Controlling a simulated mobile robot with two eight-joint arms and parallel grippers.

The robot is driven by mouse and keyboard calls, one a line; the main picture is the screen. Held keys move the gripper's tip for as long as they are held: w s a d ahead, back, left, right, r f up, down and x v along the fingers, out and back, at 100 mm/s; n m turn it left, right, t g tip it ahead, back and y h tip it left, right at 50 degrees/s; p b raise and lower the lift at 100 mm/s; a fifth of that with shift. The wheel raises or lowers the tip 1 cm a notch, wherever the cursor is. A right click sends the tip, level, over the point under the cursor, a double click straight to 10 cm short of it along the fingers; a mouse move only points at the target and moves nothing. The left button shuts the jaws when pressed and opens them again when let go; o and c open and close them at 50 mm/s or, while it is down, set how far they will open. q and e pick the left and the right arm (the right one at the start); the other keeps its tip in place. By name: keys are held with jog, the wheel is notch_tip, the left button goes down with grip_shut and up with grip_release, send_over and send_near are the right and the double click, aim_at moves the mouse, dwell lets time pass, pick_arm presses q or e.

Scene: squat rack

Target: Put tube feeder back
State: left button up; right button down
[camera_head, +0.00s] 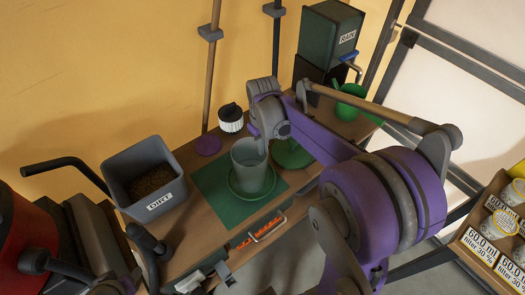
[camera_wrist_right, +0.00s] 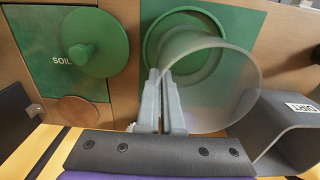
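The tube feeder, a grey translucent cylinder (camera_head: 249,165), stands upright over a green round dish (camera_head: 254,193) on the green mat (camera_head: 212,185). It also shows in the right wrist view (camera_wrist_right: 225,90), above the dish (camera_wrist_right: 152,45); whether it touches the dish I cannot tell. My right gripper (camera_head: 258,140) is at the tube's upper rim. In the wrist view its two fingers (camera_wrist_right: 163,85) are close together, pinching the tube's wall. My left gripper (camera_head: 205,277) is low at the bottom left, away from the tube; its finger gap is unclear.
A grey bin marked DIRT (camera_head: 160,203) stands left of the mat. A green lid with a knob (camera_wrist_right: 95,43) lies on the bench near the dish. A white jar with black top (camera_head: 231,119) and purple disc (camera_head: 208,145) are behind. A RAIN tank (camera_head: 328,38) and green watering can (camera_head: 347,103) stand farther back.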

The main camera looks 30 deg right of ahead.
jog(key=shift+f, duration=0.9)
jog(key=shift+f, duration=0.15)
jog(key=c, duration=1.1)
grip_release()
